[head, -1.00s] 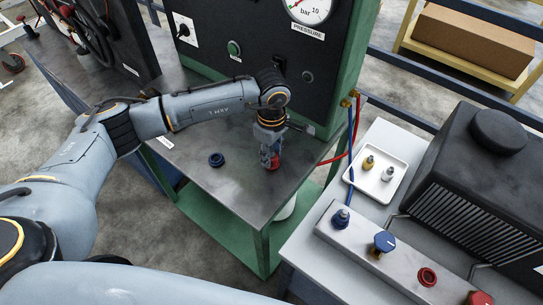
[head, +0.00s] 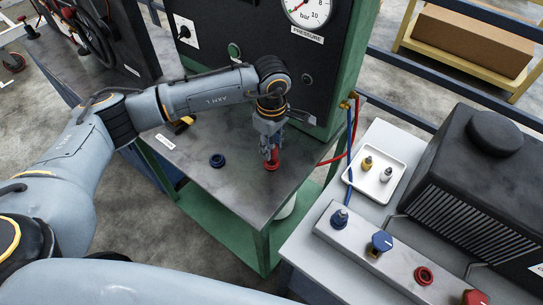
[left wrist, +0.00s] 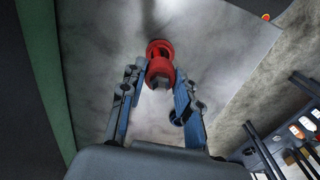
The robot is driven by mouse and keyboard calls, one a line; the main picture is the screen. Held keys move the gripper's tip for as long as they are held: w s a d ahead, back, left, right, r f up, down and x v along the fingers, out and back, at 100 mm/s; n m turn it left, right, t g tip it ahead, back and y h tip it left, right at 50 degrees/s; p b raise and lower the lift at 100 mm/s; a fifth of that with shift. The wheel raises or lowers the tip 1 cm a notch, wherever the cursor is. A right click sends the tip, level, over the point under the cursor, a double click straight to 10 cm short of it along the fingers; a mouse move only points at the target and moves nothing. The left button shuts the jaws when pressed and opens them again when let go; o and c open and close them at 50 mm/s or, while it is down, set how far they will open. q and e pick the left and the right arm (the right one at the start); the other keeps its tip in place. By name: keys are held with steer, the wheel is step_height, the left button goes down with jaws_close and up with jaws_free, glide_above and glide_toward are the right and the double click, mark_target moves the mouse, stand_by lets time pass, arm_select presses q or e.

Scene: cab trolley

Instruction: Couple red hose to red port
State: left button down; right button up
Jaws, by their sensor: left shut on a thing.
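The red hose (head: 340,156) hangs from a brass fitting on the panel and runs left onto the bench, toward my left gripper. A red coupling (head: 272,164) with a ring-shaped base is at the bench top under that gripper. My left gripper (head: 270,151) points down and is shut on the coupling. In the left wrist view the coupling (left wrist: 159,68) shows between the fingertips (left wrist: 158,90), with a grey end toward me. I cannot tell whether it touches the bench. The red port (head: 425,277) is an open red ring on the grey manifold (head: 359,246) at lower right. My right gripper is not in view.
A blue hose (head: 351,150) runs to a blue fitting (head: 340,218) on the manifold. A blue knob (head: 383,241) and a red knob (head: 476,297) flank the red port. A white tray (head: 380,198) holds small fittings. A blue ring (head: 217,160) sits on the bench.

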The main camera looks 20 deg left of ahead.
arm_select(q)
steer(key=shift+r+p, duration=0.3)
steer(key=shift+r, duration=0.75)
